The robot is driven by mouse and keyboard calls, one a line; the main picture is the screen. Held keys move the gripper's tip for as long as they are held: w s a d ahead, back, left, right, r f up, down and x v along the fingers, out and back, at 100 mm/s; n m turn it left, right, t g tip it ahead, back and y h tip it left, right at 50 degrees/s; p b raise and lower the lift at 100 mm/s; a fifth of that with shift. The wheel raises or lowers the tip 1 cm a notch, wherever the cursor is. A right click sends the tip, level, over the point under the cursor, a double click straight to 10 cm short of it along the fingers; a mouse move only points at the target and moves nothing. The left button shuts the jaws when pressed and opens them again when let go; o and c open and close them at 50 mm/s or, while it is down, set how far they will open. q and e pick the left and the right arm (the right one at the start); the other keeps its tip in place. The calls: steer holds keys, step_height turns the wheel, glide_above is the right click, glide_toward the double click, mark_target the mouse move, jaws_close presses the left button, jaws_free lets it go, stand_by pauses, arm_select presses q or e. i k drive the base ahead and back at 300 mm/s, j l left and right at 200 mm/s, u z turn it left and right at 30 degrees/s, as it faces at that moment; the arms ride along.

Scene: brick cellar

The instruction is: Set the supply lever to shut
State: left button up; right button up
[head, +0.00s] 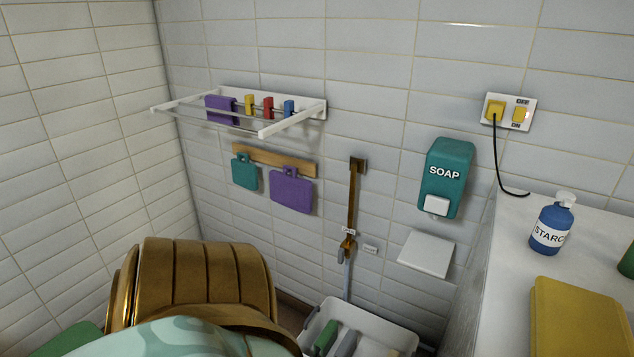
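A brown supply pipe (352,198) runs down the tiled back wall, right of the hanging boards. A small brass valve (348,244) sits near its lower end. A short grey lever (340,256) seems to hang down at the valve's left side, but it is too small to tell its setting for sure. One small white label (348,231) is just above the valve and another label (370,249) is to its right; I cannot read either. A grey pipe continues down behind the white bin. Neither of my grippers is in view.
A white bin (377,325) with several items stands below the valve. A teal soap dispenser (446,178) and a white wall plate (426,254) are to the right. A counter (507,262) holds a blue starch bottle (551,228) and yellow cloth (575,318). A drying rack (292,124) projects upper left.

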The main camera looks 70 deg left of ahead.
mark_target(342, 252)
steer(key=u, duration=2)
steer(key=j, duration=0.25)
steer(key=i+j, duration=0.1)
steer(key=j+z, duration=0.05)
steer(key=j, duration=0.05)
